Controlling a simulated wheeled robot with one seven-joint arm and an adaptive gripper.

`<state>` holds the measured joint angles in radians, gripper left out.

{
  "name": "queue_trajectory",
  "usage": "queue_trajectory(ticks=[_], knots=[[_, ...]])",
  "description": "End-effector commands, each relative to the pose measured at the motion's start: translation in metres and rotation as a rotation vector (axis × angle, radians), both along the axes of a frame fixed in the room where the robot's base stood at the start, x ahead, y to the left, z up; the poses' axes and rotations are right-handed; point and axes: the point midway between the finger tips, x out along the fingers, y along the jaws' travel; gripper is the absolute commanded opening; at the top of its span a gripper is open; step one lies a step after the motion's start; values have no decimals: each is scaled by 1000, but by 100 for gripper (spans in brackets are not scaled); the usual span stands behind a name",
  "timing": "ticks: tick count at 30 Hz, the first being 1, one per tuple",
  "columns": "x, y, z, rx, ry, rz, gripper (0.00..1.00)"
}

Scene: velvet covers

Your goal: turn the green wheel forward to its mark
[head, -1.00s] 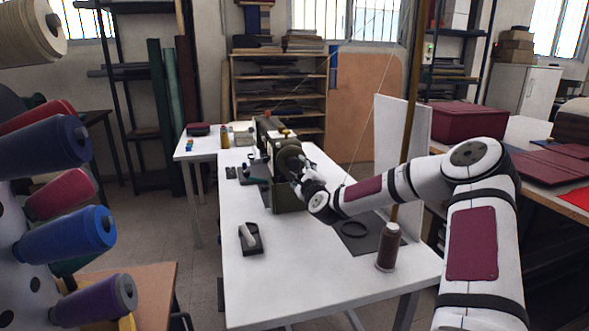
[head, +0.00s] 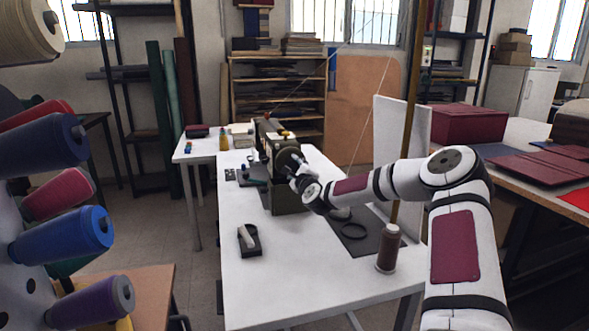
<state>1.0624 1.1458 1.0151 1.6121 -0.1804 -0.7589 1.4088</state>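A green sewing machine (head: 284,198) stands on the white table. Its dark round wheel (head: 288,157) is at the machine's near end, facing me. My gripper (head: 294,170) is at the wheel's lower right, touching it or very close to it. The fingers are small and partly merged with the wheel in the view, so I cannot tell whether they are open or shut. The mark on the wheel is too small to make out.
A dark holder with a pale grey piece (head: 249,240) lies on the white table (head: 290,285). A brown thread cone (head: 387,250) stands near the right edge by a pole (head: 408,120). A white panel (head: 402,140) rises behind my arm. The front of the table is clear.

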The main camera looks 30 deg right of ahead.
Motion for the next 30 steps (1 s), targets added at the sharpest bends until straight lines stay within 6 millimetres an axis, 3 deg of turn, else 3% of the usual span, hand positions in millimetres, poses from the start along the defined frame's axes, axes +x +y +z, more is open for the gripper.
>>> queue_trajectory(ticks=[14, 30], knots=[[0, 1, 0, -104, 30, 1, 10], [1, 1, 0, -565, 162, 2, 10]])
